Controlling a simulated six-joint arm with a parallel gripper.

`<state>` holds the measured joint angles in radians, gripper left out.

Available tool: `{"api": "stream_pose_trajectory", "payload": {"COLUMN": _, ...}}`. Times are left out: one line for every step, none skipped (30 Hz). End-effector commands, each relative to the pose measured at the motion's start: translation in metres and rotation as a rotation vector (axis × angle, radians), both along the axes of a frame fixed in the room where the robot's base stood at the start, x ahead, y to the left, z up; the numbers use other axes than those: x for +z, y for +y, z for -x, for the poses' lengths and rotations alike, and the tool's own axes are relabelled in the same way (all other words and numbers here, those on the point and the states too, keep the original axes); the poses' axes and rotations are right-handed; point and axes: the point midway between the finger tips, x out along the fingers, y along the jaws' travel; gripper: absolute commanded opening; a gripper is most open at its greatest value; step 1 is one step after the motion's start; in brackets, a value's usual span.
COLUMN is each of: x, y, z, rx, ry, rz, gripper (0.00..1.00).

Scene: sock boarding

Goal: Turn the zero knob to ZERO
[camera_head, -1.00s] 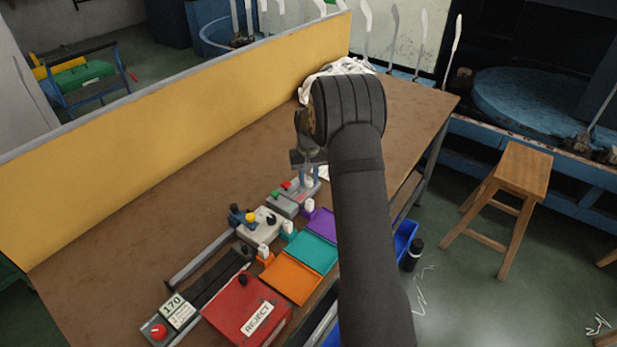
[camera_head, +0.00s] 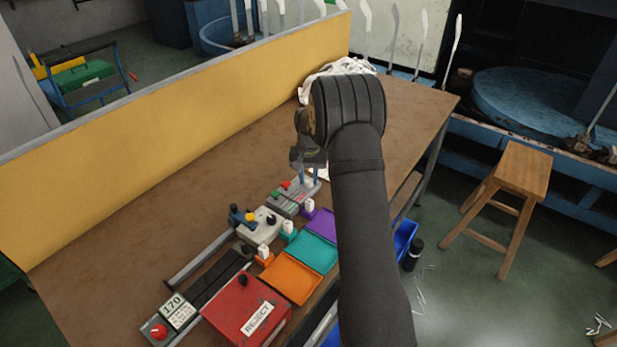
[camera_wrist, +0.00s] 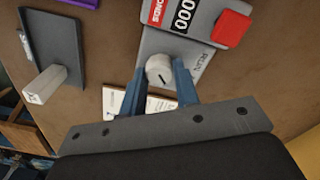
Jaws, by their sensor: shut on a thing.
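The zero knob (camera_wrist: 159,70) is a pale round knob with a short dark mark on its face, on a grey plate (camera_wrist: 190,52) in the wrist view. Lettering on the plate is too small to read surely. The two blue fingers of my gripper (camera_wrist: 159,86) are on either side of the knob, shut on it. In the head view my gripper (camera_head: 309,176) points down at the far end of the grey device (camera_head: 290,200) with green and red buttons. The knob is not distinguishable there.
Beside the knob is a panel with a "000" display (camera_wrist: 185,16) and a red button (camera_wrist: 231,28). A white card (camera_wrist: 115,101) lies under the fingers. Orange (camera_head: 291,277) and teal (camera_head: 316,251) trays and a red reject box (camera_head: 240,306) stand nearer. Bare brown table (camera_head: 190,215) lies left.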

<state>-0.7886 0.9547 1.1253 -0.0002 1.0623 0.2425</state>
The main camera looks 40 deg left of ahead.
Motion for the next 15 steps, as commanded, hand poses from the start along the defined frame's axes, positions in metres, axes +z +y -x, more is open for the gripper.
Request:
{"api": "stream_pose_trajectory", "payload": {"x": 0.002, "y": 0.0009, "z": -0.001, "rx": -0.001, "ry": -0.004, "rz": -0.003, "gripper": 0.06}}
{"api": "stream_pose_trajectory", "payload": {"x": 0.002, "y": 0.0009, "z": -0.001, "rx": -0.001, "ry": -0.004, "rz": -0.003, "gripper": 0.06}}
{"api": "stream_pose_trajectory", "payload": {"x": 0.002, "y": 0.0009, "z": -0.001, "rx": -0.001, "ry": -0.004, "rz": -0.003, "gripper": 0.3}}
{"api": "stream_pose_trajectory", "payload": {"x": 0.0019, "y": 0.0009, "z": -0.001, "rx": -0.001, "ry": -0.004, "rz": -0.003, "gripper": 0.36}}
{"api": "stream_pose_trajectory", "payload": {"x": 0.0018, "y": 0.0008, "z": -0.0009, "rx": -0.001, "ry": -0.003, "rz": -0.003, "gripper": 0.42}}
{"api": "stream_pose_trajectory", "payload": {"x": 0.0016, "y": 0.0007, "z": -0.0008, "rx": -0.001, "ry": -0.003, "rz": -0.003, "gripper": 0.5}}
{"api": "stream_pose_trajectory", "payload": {"x": 0.0015, "y": 0.0007, "z": -0.0008, "rx": 0.0, "ry": -0.002, "rz": -0.002, "gripper": 0.5}}
{"api": "stream_pose_trajectory", "payload": {"x": 0.0013, "y": 0.0006, "z": -0.0007, "rx": 0.0, "ry": -0.002, "rz": -0.002, "gripper": 0.5}}
{"api": "stream_pose_trajectory", "payload": {"x": 0.0012, "y": 0.0005, "z": -0.0006, "rx": 0.0, "ry": -0.002, "rz": -0.002, "gripper": 0.5}}
{"api": "stream_pose_trajectory", "payload": {"x": 0.0011, "y": 0.0004, "z": -0.0005, "rx": 0.0, "ry": -0.001, "rz": -0.002, "gripper": 0.5}}
{"api": "stream_pose_trajectory", "payload": {"x": 0.001, "y": 0.0004, "z": -0.0005, "rx": 0.0, "ry": -0.001, "rz": -0.002, "gripper": 0.5}}
{"api": "stream_pose_trajectory", "payload": {"x": 0.0009, "y": 0.0004, "z": -0.0005, "rx": 0.0, "ry": -0.001, "rz": -0.002, "gripper": 0.5}}
{"api": "stream_pose_trajectory", "payload": {"x": 0.0008, "y": 0.0004, "z": -0.0005, "rx": 0.0, "ry": -0.001, "rz": -0.002, "gripper": 0.5}}
{"api": "stream_pose_trajectory", "payload": {"x": 0.0009, "y": 0.0003, "z": -0.0004, "rx": 0.0, "ry": -0.001, "rz": -0.002, "gripper": 0.5}}
{"api": "stream_pose_trajectory", "payload": {"x": 0.0017, "y": 0.0003, "z": -0.0004, "rx": 0.0, "ry": -0.001, "rz": -0.002, "gripper": 0.5}}
